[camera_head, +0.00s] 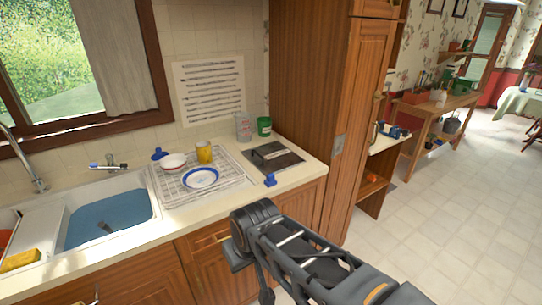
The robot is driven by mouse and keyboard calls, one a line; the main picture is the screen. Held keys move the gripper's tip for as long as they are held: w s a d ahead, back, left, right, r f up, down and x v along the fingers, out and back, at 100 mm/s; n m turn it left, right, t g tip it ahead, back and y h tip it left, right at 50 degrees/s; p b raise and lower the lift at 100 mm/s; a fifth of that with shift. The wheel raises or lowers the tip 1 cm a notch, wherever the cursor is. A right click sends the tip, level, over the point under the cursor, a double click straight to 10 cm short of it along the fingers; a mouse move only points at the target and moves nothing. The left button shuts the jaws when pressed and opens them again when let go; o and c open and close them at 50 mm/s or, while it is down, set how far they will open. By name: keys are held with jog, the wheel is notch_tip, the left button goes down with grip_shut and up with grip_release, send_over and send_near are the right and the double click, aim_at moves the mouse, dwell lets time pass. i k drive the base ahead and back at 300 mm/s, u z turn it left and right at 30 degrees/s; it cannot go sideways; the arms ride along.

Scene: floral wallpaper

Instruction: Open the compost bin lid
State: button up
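A square metal plate with a dark, flat, handle-like piece on it (272,154) is set into the counter near the tall wooden cabinet. It may be the compost bin's lid, but I cannot be sure; the dark piece lies flat. A small blue object (270,180) sits at its front edge. My dark arm reaches in from the bottom right, and its top joint is in front of the lower cabinets, below and apart from the plate. My gripper's fingertips do not show.
The counter (222,222) holds a white rack with a blue-rimmed plate (201,178), a bowl (173,161) and a yellow cup (204,152). A clear cup (243,127) and green cup (264,126) stand behind the plate. A sink (150,195) is left; open tiled floor (450,220) is right.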

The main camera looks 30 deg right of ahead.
aim_at(273, 157)
jog(key=k, duration=0.55)
jog(key=z, duration=1)
jog(key=i, duration=1.25)
jog(key=u, duration=0.55)
jog(key=i, duration=0.5)
jog(key=u, duration=0.45)
